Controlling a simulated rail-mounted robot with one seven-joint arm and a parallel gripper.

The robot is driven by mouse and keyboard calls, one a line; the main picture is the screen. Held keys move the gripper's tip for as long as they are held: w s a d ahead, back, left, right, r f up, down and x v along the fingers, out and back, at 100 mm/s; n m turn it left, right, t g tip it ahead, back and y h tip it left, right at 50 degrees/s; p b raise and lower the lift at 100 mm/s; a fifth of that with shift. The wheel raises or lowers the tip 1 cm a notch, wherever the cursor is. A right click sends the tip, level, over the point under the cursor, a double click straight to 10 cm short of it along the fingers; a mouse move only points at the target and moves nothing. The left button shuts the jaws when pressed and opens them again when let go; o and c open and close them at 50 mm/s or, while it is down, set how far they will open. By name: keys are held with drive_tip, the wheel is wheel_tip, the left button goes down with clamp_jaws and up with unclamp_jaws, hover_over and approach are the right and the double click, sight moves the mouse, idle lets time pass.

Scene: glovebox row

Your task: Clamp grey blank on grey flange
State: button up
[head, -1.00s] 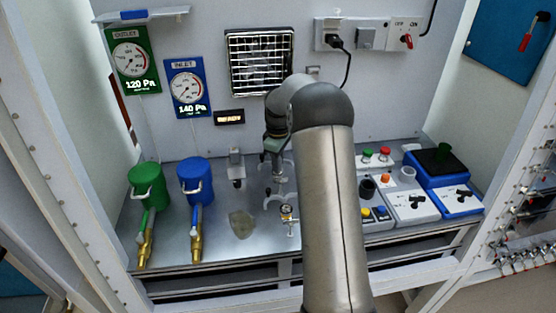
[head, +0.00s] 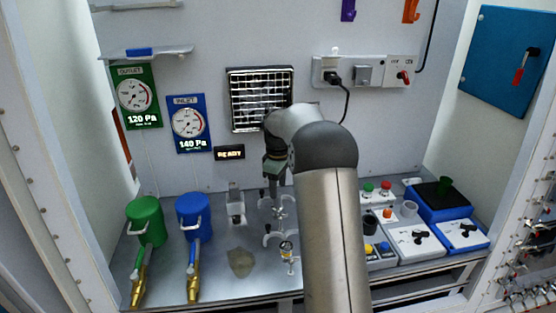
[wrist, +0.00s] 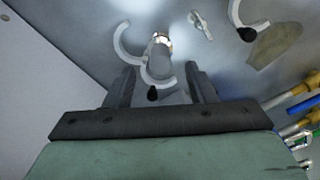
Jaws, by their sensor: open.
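My gripper (head: 273,190) hangs over the back middle of the metal worktop. In the wrist view my gripper (wrist: 162,80) is open, with its two dark fingers apart and nothing held. A short grey cylindrical fitting with a shiny end (wrist: 160,50) shows between and beyond the fingertips. White curved clamp halves (wrist: 125,42) lie around and beside it, one with a black knob. In the head view a small metal fitting (head: 279,212) stands just below the fingers, with a white clamp piece (head: 270,237) in front. I cannot tell the grey blank from the grey flange.
A green canister (head: 146,221) and a blue canister (head: 194,216) stand left, with brass-ended hoses. A grey fixture (head: 236,207) and a brownish patch (head: 240,262) lie left of my gripper. A small round-topped fitting (head: 287,251) stands in front. Control boxes (head: 418,240) fill the right side.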

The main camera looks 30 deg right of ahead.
wheel_tip(320, 180, up, 12)
drive_tip(key=shift+b, duration=0.3)
drive_tip(key=shift+r, duration=0.1)
drive_tip(key=s+a+m, duration=0.4)
drive_tip(key=s+a, duration=0.8)
drive_tip(key=s, duration=0.3)
drive_tip(key=s+a+f+m, duration=0.2)
drive_tip(key=s+f, duration=0.3)
drive_tip(key=s, duration=0.5)
drive_tip(key=s+a+f+m, duration=0.2)
drive_tip(key=s+a+f, duration=0.2)
drive_tip(key=s, duration=0.7)
drive_tip(key=shift+f+t, duration=0.4)
drive_tip(key=shift+f, duration=0.35)
